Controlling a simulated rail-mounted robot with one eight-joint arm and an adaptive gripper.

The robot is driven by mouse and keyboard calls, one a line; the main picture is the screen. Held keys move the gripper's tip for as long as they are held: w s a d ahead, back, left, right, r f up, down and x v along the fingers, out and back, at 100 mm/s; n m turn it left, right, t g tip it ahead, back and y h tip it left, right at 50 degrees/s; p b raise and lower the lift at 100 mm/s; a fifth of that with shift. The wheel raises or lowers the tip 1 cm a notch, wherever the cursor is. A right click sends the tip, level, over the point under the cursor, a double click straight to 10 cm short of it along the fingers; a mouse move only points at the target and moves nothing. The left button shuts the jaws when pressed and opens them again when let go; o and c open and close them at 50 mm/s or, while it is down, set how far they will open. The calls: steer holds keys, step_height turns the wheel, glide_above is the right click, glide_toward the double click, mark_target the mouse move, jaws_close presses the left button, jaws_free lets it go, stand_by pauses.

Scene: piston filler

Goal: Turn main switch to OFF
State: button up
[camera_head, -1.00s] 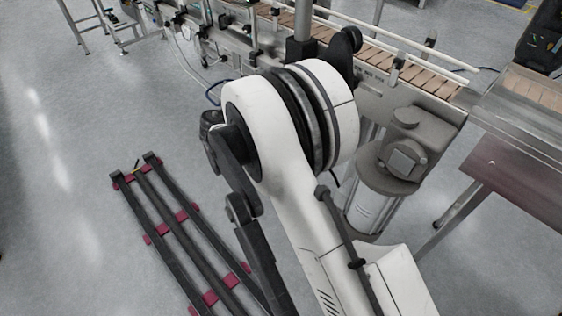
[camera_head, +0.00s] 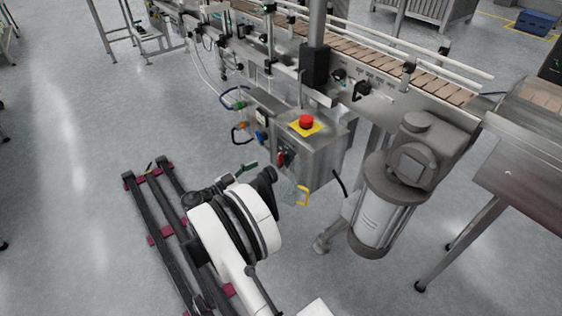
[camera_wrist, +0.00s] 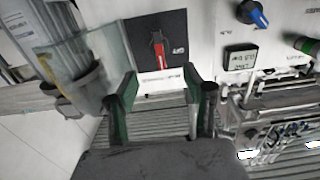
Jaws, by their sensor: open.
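The main switch is a red handle (camera_wrist: 158,50) on a dark square plate on the control box's pale face. In the wrist view the handle stands roughly upright; I cannot read its marked position. It also shows small and red in the head view (camera_head: 281,158). My gripper (camera_wrist: 161,88) is open and empty, its two green-lined fingers on either side below the switch, apart from it. In the head view my gripper (camera_head: 250,169) is left of the box, partly hidden by my arm.
A clear panel (camera_wrist: 108,58) stands left of the switch, close to the left finger. A blue-black knob (camera_wrist: 252,13), small display (camera_wrist: 240,58) and green-ended part (camera_wrist: 305,44) are to the right. A red emergency button (camera_head: 306,121) tops the box. A motor (camera_head: 410,160) is right.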

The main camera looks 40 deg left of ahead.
mark_target(278, 160)
steer(key=b+x, duration=0.2)
steer(key=x, duration=0.8)
steer(key=shift+c, duration=0.3)
steer(key=c, duration=1)
steer(key=shift+c, duration=0.2)
